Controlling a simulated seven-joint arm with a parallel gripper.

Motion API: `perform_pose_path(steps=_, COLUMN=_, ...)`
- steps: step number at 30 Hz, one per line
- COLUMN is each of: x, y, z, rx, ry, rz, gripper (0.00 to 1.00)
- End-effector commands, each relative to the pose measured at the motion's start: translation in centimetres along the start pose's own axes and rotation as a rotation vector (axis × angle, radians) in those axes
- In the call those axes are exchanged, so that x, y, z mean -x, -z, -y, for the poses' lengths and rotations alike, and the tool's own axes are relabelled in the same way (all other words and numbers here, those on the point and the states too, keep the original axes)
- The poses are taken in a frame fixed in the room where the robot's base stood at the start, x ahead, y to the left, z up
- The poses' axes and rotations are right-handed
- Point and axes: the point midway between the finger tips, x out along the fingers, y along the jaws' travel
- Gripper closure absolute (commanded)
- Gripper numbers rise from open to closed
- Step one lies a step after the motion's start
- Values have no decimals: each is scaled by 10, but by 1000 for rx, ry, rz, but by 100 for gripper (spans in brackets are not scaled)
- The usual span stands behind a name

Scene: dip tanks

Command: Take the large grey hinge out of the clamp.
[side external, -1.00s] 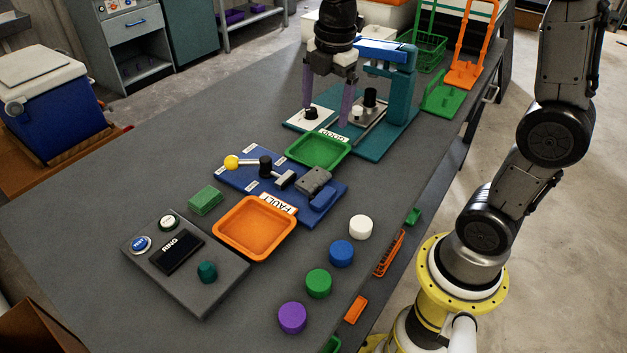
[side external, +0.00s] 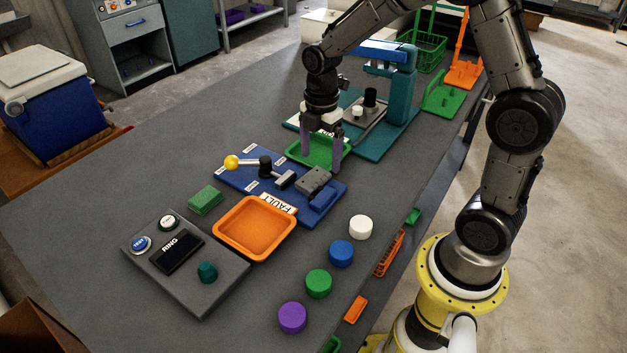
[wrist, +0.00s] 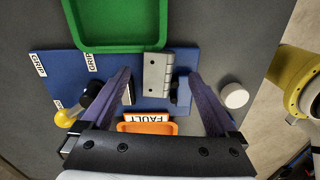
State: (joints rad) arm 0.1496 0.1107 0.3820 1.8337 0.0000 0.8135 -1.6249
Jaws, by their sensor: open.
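The large grey hinge (side external: 315,178) sits at the right part of the blue clamp (side external: 240,181), near a blue block (side external: 323,200). In the wrist view the hinge (wrist: 157,75) lies between my finger tips, apart from both. The clamp's lever ends in a yellow knob (side external: 231,162) at the left; its grey pusher head (side external: 285,180) is beside the hinge, and whether they touch is unclear. My gripper (side external: 321,160) is open and empty, above the green tray and the hinge, pointing down.
A green tray (side external: 297,154) lies behind the clamp and an orange tray (side external: 219,240) marked FAULT in front. A teal press (side external: 401,100) stands behind. A button panel (side external: 207,286) is at the front left. White, blue, green and purple round pieces (side external: 341,253) line the right.

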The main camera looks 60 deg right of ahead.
Motion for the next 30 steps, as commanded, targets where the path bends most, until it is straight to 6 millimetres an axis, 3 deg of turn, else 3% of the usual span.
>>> perform_pose_path(steps=9, x=-42, y=2, z=-1, rx=0, ry=4, rz=0, gripper=6)
perform_pose_path(steps=18, x=-47, y=2, z=-2, rx=0, ry=2, rz=0, gripper=6)
perform_pose_path(steps=30, x=-47, y=2, z=-2, rx=0, ry=1, rz=0, gripper=76)
